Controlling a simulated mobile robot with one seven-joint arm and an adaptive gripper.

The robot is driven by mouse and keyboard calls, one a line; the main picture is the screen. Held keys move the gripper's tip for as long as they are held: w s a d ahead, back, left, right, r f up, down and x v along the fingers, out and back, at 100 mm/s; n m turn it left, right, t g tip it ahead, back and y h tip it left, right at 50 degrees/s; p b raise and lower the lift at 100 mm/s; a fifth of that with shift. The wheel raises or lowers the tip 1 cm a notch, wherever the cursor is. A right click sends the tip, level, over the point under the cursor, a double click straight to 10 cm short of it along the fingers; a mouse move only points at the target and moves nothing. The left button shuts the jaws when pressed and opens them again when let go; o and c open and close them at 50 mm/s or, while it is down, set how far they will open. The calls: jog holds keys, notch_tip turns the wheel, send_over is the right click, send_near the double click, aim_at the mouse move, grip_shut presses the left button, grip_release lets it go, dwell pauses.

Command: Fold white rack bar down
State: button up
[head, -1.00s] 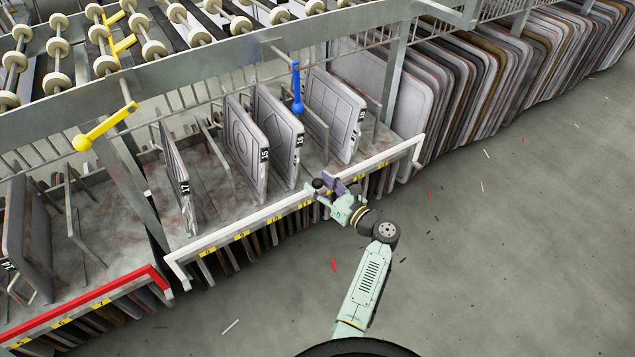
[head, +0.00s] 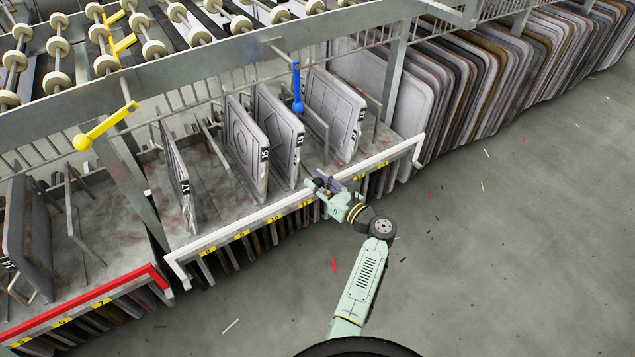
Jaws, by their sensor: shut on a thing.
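The white rack bar (head: 240,229) runs along the front of the middle rack section, with bent ends at the left and at the right. It stands at about the height of the rack's front edge, above the yellow number labels. My gripper (head: 322,187) is at the bar, right of its middle, and is shut on it. The fingers hide a short stretch of the bar. My arm reaches up to it from the lower right.
Grey numbered plates (head: 280,135) stand upright in the rack behind the bar. A blue lever (head: 297,90) hangs above them. A red bar (head: 90,306) fronts the left section. Many panels (head: 480,85) lean at the right. The floor (head: 510,260) in front is clear except for small scraps.

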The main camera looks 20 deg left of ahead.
grip_shut()
jog(key=shift+s+d, duration=0.15)
jog(key=shift+d, duration=0.05)
